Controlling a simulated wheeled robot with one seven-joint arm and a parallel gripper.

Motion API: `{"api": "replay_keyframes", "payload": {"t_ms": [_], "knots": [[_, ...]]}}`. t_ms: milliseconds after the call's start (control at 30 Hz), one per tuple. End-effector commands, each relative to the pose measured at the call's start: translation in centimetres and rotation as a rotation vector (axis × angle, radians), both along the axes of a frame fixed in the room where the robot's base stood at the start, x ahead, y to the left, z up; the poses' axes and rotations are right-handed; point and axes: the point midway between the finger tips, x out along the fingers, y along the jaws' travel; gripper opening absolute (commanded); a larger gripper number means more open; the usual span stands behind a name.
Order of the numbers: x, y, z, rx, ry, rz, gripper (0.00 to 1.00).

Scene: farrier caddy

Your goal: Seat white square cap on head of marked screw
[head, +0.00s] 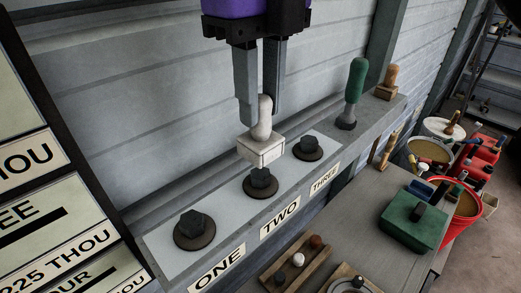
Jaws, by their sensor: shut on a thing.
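My gripper (262,112) is shut on the upright handle of the white square cap (262,150), and holds it level, with the square block downward. The cap hangs over the row of dark hex-headed screws, in the picture just above the screw labelled TWO (260,183). A gap seems to show between cap and screw head, but the height is hard to judge. The screw labelled ONE (194,227) is at the left and the screw labelled THREE (308,147) at the right, both bare. I cannot tell from this view which screw is marked.
A sign board (45,205) with partly visible THOU lettering stands at the left. A green-handled tool (355,85) and a wooden-handled block (389,83) stand at the shelf's right end. Below are a wooden tray (297,262), a green box (412,222) and a red bucket (462,228).

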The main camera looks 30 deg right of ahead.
Motion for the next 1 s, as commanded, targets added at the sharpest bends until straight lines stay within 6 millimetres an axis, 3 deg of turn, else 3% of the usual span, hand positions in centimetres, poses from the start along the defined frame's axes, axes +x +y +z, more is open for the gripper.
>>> {"api": "replay_keyframes", "payload": {"t_ms": [567,1000], "knots": [[0.0,0.0,-0.1,0.0,0.0,0.0,0.0],[0.0,0.0,-1.6,0.0,0.0,0.0,0.0]]}}
